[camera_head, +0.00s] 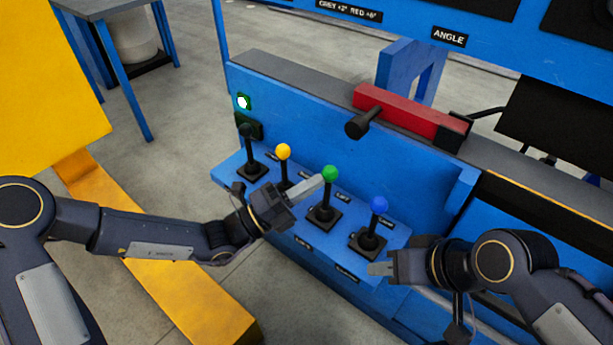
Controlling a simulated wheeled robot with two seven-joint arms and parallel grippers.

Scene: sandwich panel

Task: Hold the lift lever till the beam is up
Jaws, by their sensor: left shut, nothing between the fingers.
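A row of levers stands on the blue control ledge: a black-knobbed one (249,150), a yellow-knobbed one (283,153), a green-knobbed one (330,174) and a blue-knobbed one (378,206). Their small labels are too blurred to read surely, so I cannot tell which is the lift lever. My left gripper (312,187) is shut and empty, its tips right beside the green-knobbed lever's stem, just below the knob. I cannot tell whether they touch. My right gripper (381,268) is low, in front of the blue-knobbed lever and apart from it. I cannot identify the beam surely.
A red block (408,110) with a black handle lies along the machine's grey top (300,77). A lit green-framed button (243,102) is on the blue panel. Yellow structure (60,90) stands at left, a table (100,8) behind. Grey floor is open between.

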